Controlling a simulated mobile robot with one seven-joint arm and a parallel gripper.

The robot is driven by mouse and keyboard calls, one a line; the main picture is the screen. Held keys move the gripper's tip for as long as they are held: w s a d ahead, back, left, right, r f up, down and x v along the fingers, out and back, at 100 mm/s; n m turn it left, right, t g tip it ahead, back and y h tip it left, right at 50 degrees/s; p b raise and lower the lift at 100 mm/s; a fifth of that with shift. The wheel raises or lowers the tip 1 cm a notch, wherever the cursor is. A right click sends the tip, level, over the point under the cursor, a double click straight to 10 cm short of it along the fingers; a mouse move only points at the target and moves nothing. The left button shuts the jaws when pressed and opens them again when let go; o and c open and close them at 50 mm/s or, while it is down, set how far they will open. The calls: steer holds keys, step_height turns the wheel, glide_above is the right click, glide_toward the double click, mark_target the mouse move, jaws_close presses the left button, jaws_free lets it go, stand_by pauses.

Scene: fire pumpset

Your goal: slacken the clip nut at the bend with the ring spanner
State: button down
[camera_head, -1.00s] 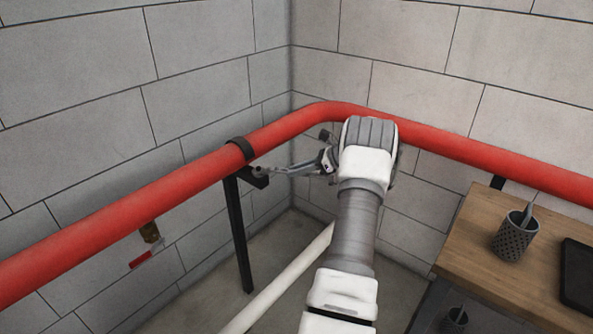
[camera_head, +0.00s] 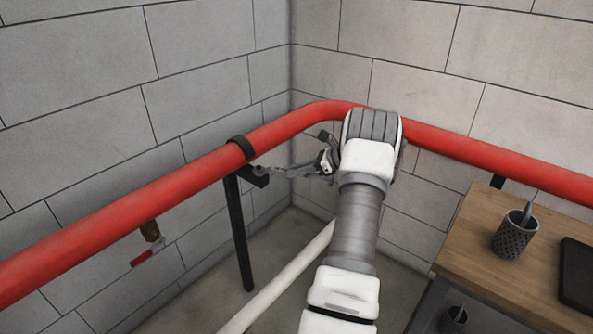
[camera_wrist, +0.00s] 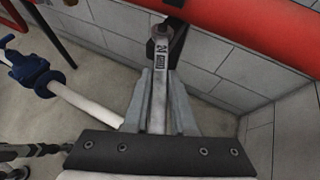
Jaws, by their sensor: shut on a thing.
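The ring spanner (camera_wrist: 160,82) is a grey steel bar with a size mark on its shank. My gripper (camera_head: 314,168) is shut on it, and both fingers show along its sides in the wrist view (camera_wrist: 160,112). The spanner (camera_head: 285,172) points left in the head view, toward the black pipe clip (camera_head: 241,148) near the bend. Its ring end (camera_wrist: 165,32) is at the clip nut (camera_head: 259,171), on the bracket beside the red pipe (camera_head: 120,213). The ring hides most of the nut, and I cannot tell how fully it is seated.
A black post (camera_head: 240,235) stands below the clip. A brass valve with a red handle (camera_head: 142,258) hangs under the pipe at left. A white pipe (camera_head: 285,283) runs low below. A wooden bench (camera_head: 475,240) with a mesh cup (camera_head: 511,243) is at right.

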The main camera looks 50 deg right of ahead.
steer(key=shift+r+p, duration=1.8)
steer(key=shift+r, duration=0.85)
steer(key=shift+f, duration=0.2)
steer(key=shift+d+f+b, duration=0.15)
steer(key=shift+f+b, duration=0.4)
steer(key=shift+f, duration=0.5)
steer(key=shift+f+b, duration=0.7)
steer(key=shift+f, duration=0.7)
steer(key=shift+s+a+r, duration=0.1)
steer(key=shift+a, duration=0.2)
steer(key=shift+p, duration=0.3)
steer(key=shift+r+p, duration=1.65)
steer(key=shift+r, duration=0.85)
